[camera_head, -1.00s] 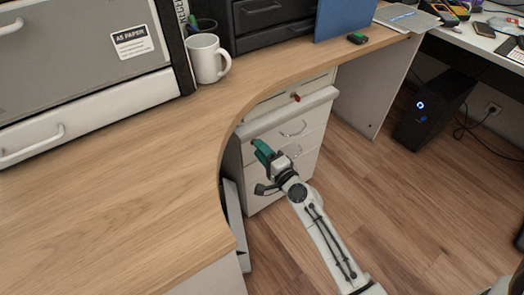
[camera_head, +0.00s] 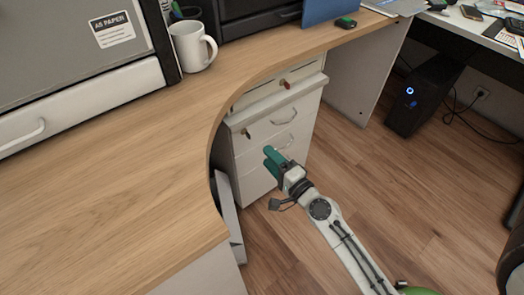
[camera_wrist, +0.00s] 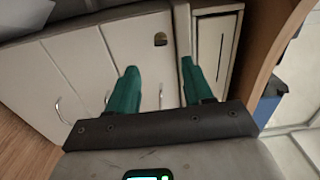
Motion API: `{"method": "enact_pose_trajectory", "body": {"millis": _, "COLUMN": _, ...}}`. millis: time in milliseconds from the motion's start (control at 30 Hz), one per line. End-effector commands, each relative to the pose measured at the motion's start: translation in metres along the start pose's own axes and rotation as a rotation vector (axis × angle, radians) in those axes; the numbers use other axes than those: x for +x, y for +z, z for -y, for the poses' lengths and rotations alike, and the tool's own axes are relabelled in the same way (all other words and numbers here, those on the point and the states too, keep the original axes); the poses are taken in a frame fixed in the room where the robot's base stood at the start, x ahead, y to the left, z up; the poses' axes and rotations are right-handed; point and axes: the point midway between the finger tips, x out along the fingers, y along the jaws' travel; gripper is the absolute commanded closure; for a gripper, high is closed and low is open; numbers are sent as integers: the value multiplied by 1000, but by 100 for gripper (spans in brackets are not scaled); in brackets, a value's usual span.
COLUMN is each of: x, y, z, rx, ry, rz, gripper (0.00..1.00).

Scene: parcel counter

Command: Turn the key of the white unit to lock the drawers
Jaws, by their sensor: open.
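The white drawer unit (camera_head: 262,150) stands under the wooden desk, with curved metal handles on its drawers. A small reddish-brown piece, perhaps the key (camera_head: 285,83), sticks out near the unit's top edge. A small dark lock-like mark (camera_head: 247,133) is lower on the left of the front. In the wrist view, a brownish fitting (camera_wrist: 160,39) sits on the white front, beyond the gap between my fingers; I cannot tell which of the two it is. My gripper (camera_head: 270,156), with green fingers, is open and empty in front of the drawers. It also shows in the wrist view (camera_wrist: 158,75).
The curved desk top (camera_head: 110,180) overhangs the unit. A white mug (camera_head: 190,46) stands on it. A desk side panel (camera_head: 360,70) and a black computer tower (camera_head: 424,95) are to the right. The wooden floor (camera_head: 400,190) in front is clear.

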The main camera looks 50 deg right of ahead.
Motion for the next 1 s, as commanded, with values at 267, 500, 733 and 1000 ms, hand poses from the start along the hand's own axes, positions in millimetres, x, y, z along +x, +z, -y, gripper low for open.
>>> {"method": "enact_pose_trajectory", "body": {"millis": 267, "x": -18, "y": 0, "z": 0, "rx": -1, "ry": 0, "rz": -1, "gripper": 49}}
{"method": "enact_pose_trajectory", "body": {"millis": 500, "x": -18, "y": 0, "z": 0, "rx": 0, "ry": 0, "rz": -1, "gripper": 49}}
{"method": "enact_pose_trajectory", "body": {"millis": 733, "x": -18, "y": 0, "z": 0, "rx": 0, "ry": 0, "rz": -1, "gripper": 49}}
{"method": "enact_pose_trajectory", "body": {"millis": 1000, "x": -17, "y": 19, "z": 0, "rx": -71, "ry": 26, "rz": 82, "gripper": 49}}
